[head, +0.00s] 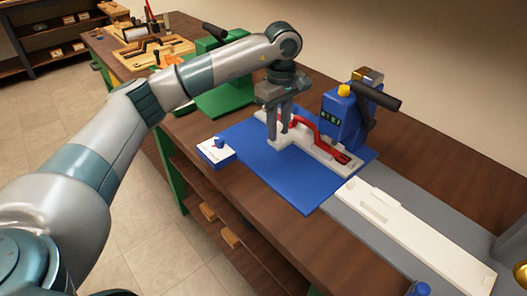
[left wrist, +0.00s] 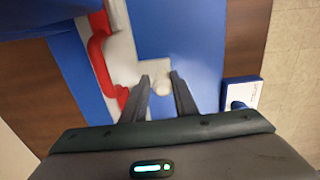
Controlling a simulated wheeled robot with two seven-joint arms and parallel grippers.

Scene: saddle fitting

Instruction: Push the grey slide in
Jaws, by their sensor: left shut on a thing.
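My left gripper (head: 278,143) points down at the near left end of the slide. The fingers partly hide that end of the slide. My right gripper is not in view.
A small white and blue box with a blue knob (head: 216,152) stands left of the board. A long white bar (head: 415,235) on a grey strip lies to the right. A green machine (head: 222,97) stands behind my left arm. The board's front is clear.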

